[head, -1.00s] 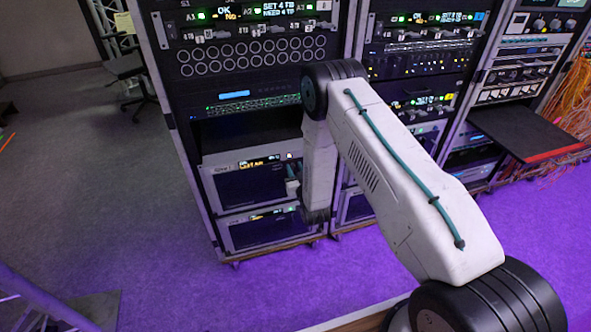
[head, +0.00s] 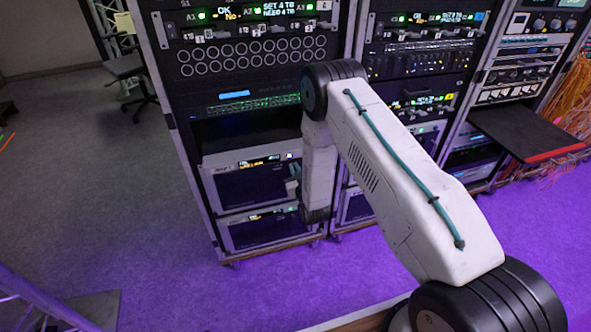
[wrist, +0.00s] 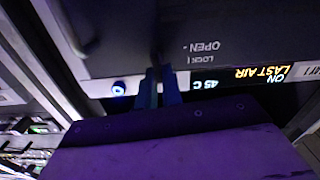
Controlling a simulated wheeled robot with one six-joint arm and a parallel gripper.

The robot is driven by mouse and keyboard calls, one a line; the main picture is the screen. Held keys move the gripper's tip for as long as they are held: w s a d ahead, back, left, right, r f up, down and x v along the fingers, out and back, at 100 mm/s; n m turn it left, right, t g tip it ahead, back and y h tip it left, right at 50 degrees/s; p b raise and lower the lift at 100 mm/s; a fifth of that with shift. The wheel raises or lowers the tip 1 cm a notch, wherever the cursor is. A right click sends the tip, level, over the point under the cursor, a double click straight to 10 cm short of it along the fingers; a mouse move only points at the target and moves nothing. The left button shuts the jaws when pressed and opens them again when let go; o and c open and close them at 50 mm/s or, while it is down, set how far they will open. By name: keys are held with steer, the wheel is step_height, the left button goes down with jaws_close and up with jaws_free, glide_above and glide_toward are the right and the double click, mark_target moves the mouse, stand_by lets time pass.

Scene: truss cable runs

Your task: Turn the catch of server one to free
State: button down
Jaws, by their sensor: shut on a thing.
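Server one appears to be the grey-fronted unit (head: 250,186) low in the left rack, with a small lit yellow display. It fills the wrist view, upside down, with its front panel (wrist: 120,28) and a display (wrist: 262,75) reading "ON", "LAST AIR" and "45 C". The printed words OPEN and LOCK stand beside my gripper (wrist: 159,76). My gripper's two narrow fingers are at the panel, shut on the catch (wrist: 157,56), which is dark and mostly hidden between them. In the head view my gripper (head: 292,187) is small and partly hidden by my arm.
A blue-lit round button (wrist: 118,88) is left of the fingers in the wrist view. A similar unit (head: 262,231) sits just below. More racks stand to the right, with a black shelf (head: 522,133) jutting out. The floor at left is open.

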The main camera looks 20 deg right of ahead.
steer(key=shift+a+f+n, duration=0.2)
steer(key=shift+f+n, duration=0.05)
steer(key=shift+n, duration=2.5)
steer(key=shift+a+f+n, duration=0.2)
steer(key=shift+n, duration=2.5)
steer(key=shift+a+f+n, duration=0.2)
steer(key=shift+f+n, duration=0.05)
steer(key=shift+n, duration=2.5)
steer(key=c, duration=1.6)
jaws_free()
steer(key=shift+o, duration=0.2)
steer(key=shift+s, duration=0.15)
steer(key=s, duration=0.7)
steer(key=shift+s, duration=0.3)
